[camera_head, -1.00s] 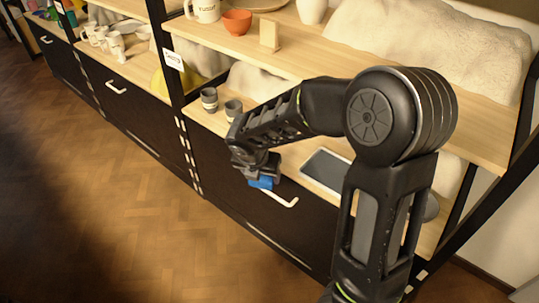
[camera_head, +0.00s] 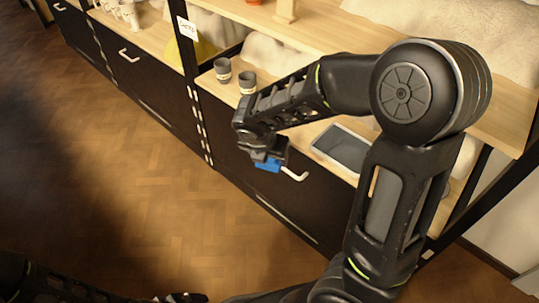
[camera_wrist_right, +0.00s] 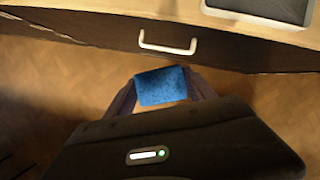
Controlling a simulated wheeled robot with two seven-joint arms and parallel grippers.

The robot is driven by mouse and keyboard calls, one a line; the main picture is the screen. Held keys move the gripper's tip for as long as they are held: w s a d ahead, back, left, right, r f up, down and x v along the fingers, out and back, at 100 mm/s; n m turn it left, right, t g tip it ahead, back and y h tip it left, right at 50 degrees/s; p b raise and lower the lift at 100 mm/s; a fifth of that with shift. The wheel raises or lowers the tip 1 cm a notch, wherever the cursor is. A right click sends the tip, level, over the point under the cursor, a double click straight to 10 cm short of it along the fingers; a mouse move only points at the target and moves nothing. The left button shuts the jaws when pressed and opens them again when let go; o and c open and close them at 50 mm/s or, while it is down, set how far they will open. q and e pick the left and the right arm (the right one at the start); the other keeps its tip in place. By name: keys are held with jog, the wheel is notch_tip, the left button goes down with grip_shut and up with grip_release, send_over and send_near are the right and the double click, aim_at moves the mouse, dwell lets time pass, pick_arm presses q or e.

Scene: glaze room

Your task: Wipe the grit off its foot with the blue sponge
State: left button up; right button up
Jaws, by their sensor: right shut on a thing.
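The blue sponge (camera_head: 267,165) is held in my right gripper (camera_head: 270,157), in front of the dark drawer front and beside its white handle. In the right wrist view the sponge (camera_wrist_right: 161,86) sits between the two fingers, over the floor, apart from the drawer. Two small grey cups, one (camera_head: 222,70) left of the other (camera_head: 247,82), stand upright on the lower shelf behind my right forearm. Their feet are too small to show any grit. My left gripper (camera_head: 182,298) shows only partly at the bottom edge; its jaws cannot be made out.
A grey tray-like slab (camera_head: 345,148) with a pale rim lies on the lower shelf, right of my right gripper. White drawer handles (camera_head: 294,174) stick out from the dark fronts. Dark shelf posts (camera_head: 188,75) stand upright. The wooden floor (camera_head: 150,200) is clear.

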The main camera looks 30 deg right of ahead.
jog(key=c, duration=0.5)
jog(key=shift+w+r+m, duration=0.3)
jog(key=shift+m, duration=0.4)
jog(key=a+r+m+g, duration=0.1)
jog(key=a+r+m, duration=0.1)
jog(key=a+m, duration=0.1)
jog(key=w+a+r+m+g, duration=0.1)
jog(key=a+r+m+g, duration=0.1)
jog(key=m, duration=0.4)
jog(key=w+a+r+m+g, duration=0.1)
jog(key=a+r+m+g, duration=0.1)
jog(key=a+m, duration=0.2)
jog(key=shift+a+r+m, duration=0.3)
jog(key=shift+r, duration=0.05)
